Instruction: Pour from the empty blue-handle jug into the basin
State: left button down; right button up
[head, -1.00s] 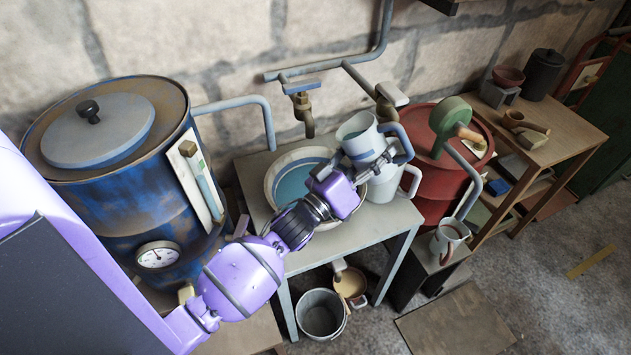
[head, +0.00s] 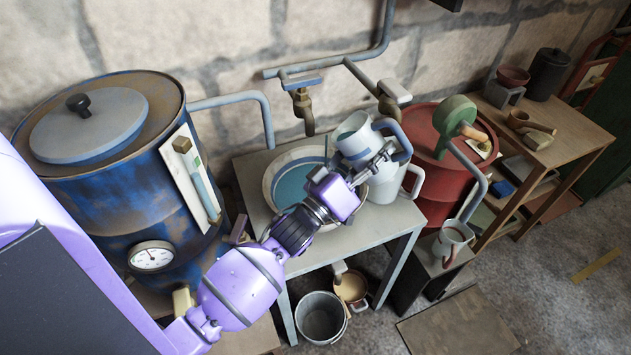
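The blue-handle jug (head: 357,143) is pale, with a blue handle on its right side. It is held in the air over the basin's right side, tilted with its mouth up and to the left. The inside looks pale, and I see no stream leaving it. The basin (head: 271,183) is round and pale-rimmed with blue-green inside, on a small grey table. My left gripper (head: 376,164) is closed on the front of the jug; part of its grip is hidden. My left forearm covers the basin's front edge. My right gripper is out of view.
A white jug (head: 383,188) with a white handle stands just right of the basin. Taps (head: 303,108) come from the wall behind. A blue drum (head: 95,200) is at left, a red drum (head: 440,190) at right. A bucket (head: 321,318) is below the table (head: 375,232).

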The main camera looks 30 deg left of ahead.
pick_arm(q)
jog(key=shift+f+n+t+y+b, duration=0.35)
jog(key=shift+f+n+b, duration=0.4)
jog(key=shift+b, duration=0.4)
jog(key=shift+a+r, duration=0.1)
jog(key=shift+r, duration=0.05)
jog(key=shift+r+n+t, duration=0.35)
jog(key=shift+r, duration=0.1)
jog(key=shift+f+n+y, duration=0.1)
jog(key=shift+n+y, duration=0.2)
jog(key=shift+y, duration=0.05)
jog(key=shift+r+b, duration=0.25)
jog(key=shift+b, duration=0.05)
jog(key=shift+n, duration=0.3)
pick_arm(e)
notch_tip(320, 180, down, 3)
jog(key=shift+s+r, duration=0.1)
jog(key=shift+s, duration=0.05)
pick_arm(q)
jog(key=shift+r, duration=0.15)
jog(key=shift+n, duration=0.3)
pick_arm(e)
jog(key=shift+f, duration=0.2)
